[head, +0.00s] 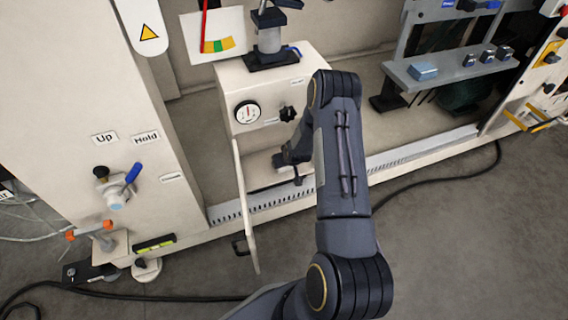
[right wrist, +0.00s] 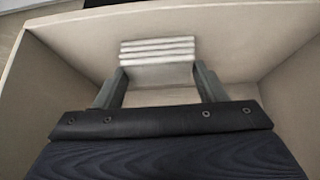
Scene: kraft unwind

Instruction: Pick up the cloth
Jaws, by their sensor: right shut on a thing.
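A folded whitish cloth (right wrist: 158,50) with several stacked layers lies inside a beige compartment (right wrist: 260,30) in the right wrist view. My right gripper (right wrist: 160,72) has its two fingers at the cloth's left and right sides, shut on it. The cloth appears to be at the compartment's back wall; I cannot tell if it is lifted. In the head view my right gripper (head: 285,162) reaches into the open compartment below a gauge, and the cloth is not clearly seen there. My left gripper is not in view.
The compartment's open door (head: 244,205) stands to the left of my right arm. A shelf (head: 450,72) with a blue folded item (head: 422,71) is at the right. A cable lies on the floor.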

